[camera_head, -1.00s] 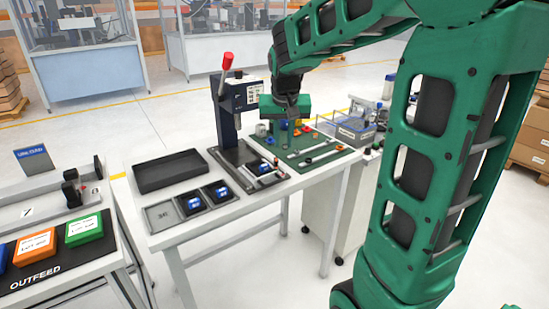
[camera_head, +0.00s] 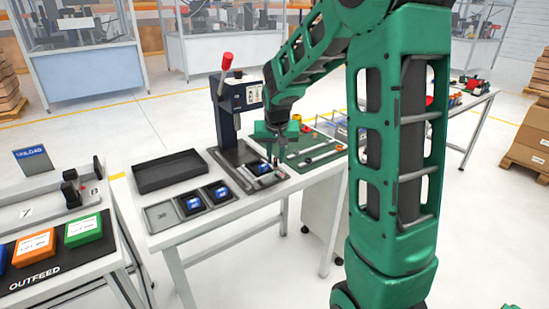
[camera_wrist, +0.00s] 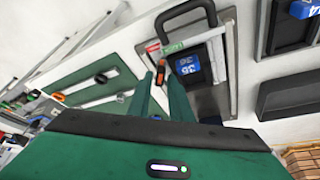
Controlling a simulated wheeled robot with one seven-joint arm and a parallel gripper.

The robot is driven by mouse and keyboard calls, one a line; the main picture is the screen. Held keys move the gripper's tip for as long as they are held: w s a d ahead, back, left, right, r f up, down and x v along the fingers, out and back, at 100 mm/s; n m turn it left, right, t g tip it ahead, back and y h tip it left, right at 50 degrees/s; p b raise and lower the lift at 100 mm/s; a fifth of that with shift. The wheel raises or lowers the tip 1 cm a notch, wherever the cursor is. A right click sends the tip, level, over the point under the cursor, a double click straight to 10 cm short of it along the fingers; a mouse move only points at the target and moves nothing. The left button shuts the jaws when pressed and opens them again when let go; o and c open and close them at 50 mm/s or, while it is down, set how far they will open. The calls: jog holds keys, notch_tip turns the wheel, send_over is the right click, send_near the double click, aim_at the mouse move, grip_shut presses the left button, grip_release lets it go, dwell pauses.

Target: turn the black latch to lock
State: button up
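My gripper (camera_head: 275,158) is low over the fixture plate (camera_head: 250,184) at the foot of the lever press. In the wrist view my gripper (camera_wrist: 161,82) has its two green fingers apart, pointing at the fixture. A small black and orange piece (camera_wrist: 160,72), which may be the latch, shows between the fingertips; I cannot tell whether they touch it. Beside it on the right is a blue block marked 35 (camera_wrist: 187,65) in the fixture, with a black U-shaped bar (camera_wrist: 186,12) around the far side. The latch's angle is not clear.
The press (camera_head: 232,108) with its red-knobbed lever stands just left of my gripper. A black tray (camera_head: 170,172) and two pockets with blue blocks (camera_head: 218,191) lie to the left. A green tool mat (camera_head: 322,157) lies to the right.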

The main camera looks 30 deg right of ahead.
jog(key=shift+f, duration=0.1)
grip_shut()
jog(key=shift+d, duration=0.3)
jog(key=shift+a, duration=0.2)
jog(key=shift+a+m, duration=0.1)
jog(key=shift+m, duration=0.2)
jog(key=m, duration=0.2)
jog(key=m+g+h, duration=0.1)
jog(key=shift+w+a+m, duration=0.2)
jog(key=shift+m, duration=0.2)
jog(key=m+g, duration=0.1)
jog(key=m, duration=0.2)
jog(key=m+g+h, duration=0.1)
jog(key=m, duration=0.2)
jog(key=shift+w+m+g, duration=0.2)
jog(key=shift+m+g, duration=0.2)
jog(key=shift+a, duration=0.1)
